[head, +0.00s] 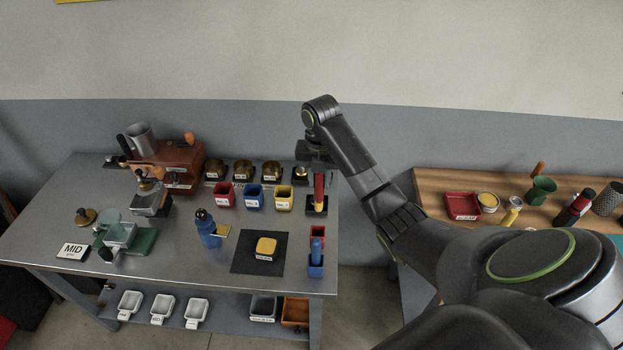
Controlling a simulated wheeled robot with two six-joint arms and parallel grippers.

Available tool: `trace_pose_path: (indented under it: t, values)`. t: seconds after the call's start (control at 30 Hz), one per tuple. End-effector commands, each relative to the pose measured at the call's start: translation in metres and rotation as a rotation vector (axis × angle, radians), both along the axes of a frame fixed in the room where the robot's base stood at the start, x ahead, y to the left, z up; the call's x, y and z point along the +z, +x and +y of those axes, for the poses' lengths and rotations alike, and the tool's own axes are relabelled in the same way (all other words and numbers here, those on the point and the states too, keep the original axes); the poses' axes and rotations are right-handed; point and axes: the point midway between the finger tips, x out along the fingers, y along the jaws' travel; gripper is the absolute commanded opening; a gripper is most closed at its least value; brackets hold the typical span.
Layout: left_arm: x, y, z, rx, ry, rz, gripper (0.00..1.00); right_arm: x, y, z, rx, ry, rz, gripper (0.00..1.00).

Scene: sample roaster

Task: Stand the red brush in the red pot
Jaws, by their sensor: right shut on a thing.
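The red brush (319,186) is upright below my right gripper (316,164), which is shut on its top. Its lower end is at a small black block-like thing (317,208) near the table's right edge; I cannot tell if it is in it, on it or above it. The red pot (317,233) stands nearer me, at the same edge, with its opening showing no brush. A blue pot (316,270) with a blue brush upright in it stands just in front, partly hiding the red pot. My left gripper is not in view.
Labelled red (224,195), blue (254,198) and yellow (284,198) cups stand to the left. A blue bottle (208,228) and a black mat (245,264) with a yellow block are in front. A wooden table (430,188) is at the right, beyond a gap.

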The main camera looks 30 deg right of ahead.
Motion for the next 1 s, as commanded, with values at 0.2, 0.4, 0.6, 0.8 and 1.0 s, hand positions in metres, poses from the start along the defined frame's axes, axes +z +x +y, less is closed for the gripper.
trace_pose_path:
  t: [0.2,0.4,0.6,0.8,1.0]
  values:
    - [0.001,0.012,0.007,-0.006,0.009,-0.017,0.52,0.0,0.0,0.0,0.0,0.0,-0.001,0.02]
    - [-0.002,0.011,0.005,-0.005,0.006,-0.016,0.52,-0.005,0.0,0.0,0.0,0.0,-0.001,0.02]
    - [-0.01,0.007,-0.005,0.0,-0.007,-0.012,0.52,-0.025,-0.001,0.0,0.0,0.001,0.002,0.02]
    - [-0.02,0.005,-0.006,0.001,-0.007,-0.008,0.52,-0.049,0.0,0.0,-0.001,0.0,0.0,0.02]
    - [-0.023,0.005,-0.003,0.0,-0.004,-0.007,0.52,-0.06,0.0,0.0,0.001,0.001,-0.001,0.02]
